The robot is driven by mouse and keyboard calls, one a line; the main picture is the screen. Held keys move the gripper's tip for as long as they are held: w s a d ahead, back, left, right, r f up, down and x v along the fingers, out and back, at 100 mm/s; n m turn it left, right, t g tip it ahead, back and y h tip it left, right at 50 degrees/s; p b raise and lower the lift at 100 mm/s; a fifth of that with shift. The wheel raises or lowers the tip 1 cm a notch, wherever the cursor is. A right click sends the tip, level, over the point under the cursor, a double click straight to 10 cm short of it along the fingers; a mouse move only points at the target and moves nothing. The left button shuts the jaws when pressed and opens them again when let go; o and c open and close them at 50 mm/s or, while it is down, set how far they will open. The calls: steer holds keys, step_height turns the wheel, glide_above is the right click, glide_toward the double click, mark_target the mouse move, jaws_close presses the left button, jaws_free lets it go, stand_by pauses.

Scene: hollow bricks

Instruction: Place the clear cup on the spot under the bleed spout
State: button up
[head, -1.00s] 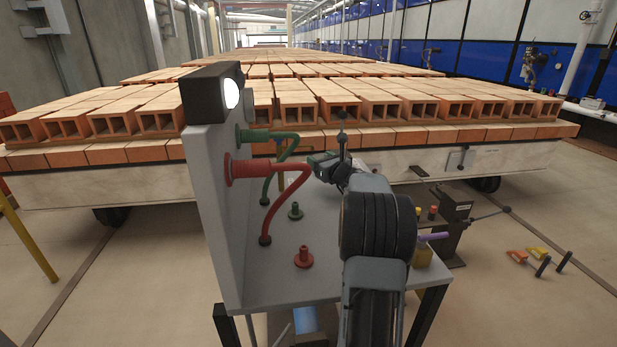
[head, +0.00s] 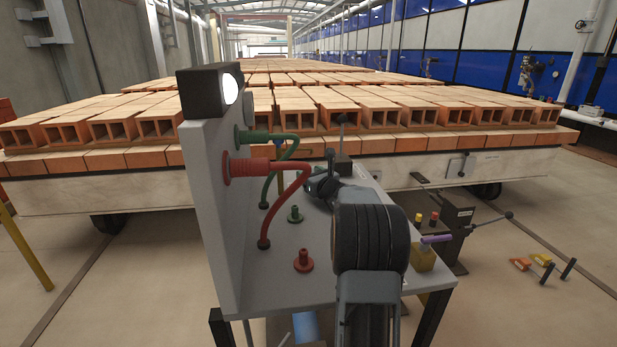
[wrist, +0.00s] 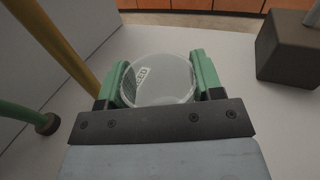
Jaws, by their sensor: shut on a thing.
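The clear cup (wrist: 165,75) sits between the two green fingers of my gripper (wrist: 157,88) in the wrist view. The fingers are shut on it, one on each side. A yellow pipe (wrist: 62,42), possibly the bleed spout, slants past on the left, apart from the cup. In the head view my gripper (head: 322,188) is low over the grey bench top, behind the red hose. The cup is hard to make out there. I cannot make out the target spot, nor whether the cup touches the bench.
A red hose (head: 304,188) and a green hose (head: 267,190) hang from the grey upright panel (head: 208,190). Green and red fittings (head: 303,261) stand on the bench. A dark block (wrist: 288,50) is at the right in the wrist view. A brick-laden car is behind.

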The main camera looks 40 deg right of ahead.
steer(key=shift+f, duration=0.1)
steer(key=o, duration=0.9)
steer(key=shift+s+r, duration=0.15)
steer(key=shift+r, duration=0.05)
steer(key=s, duration=0.7)
steer(key=s+p, duration=0.1)
steer(key=s, duration=0.3)
steer(key=shift+s+a+f, duration=0.1)
steer(key=shift+s+a, duration=0.25)
